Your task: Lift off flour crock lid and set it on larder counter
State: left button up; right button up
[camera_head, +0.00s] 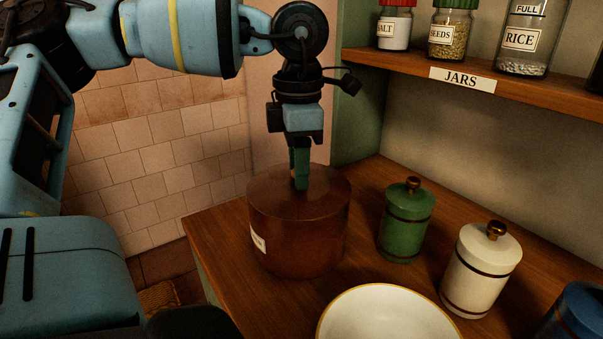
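A wide brown crock (296,232) stands on the wooden larder counter (228,240), with a pale label partly turned away at its left side. Its flat round lid (278,184) sits on top, level. My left gripper (301,182) points straight down over the middle of the lid, its fingertips at or very near the lid's top. The fingers are seen edge-on, so the gap between them does not show. Any knob on the lid is hidden behind them. My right gripper is not in view.
A green canister (405,222), a cream canister (480,270) and a blue one (574,314) stand to the right. A pale bowl (386,318) is in front. A shelf labelled JARS (462,80) holds jars above. Bare counter lies between crock and canisters.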

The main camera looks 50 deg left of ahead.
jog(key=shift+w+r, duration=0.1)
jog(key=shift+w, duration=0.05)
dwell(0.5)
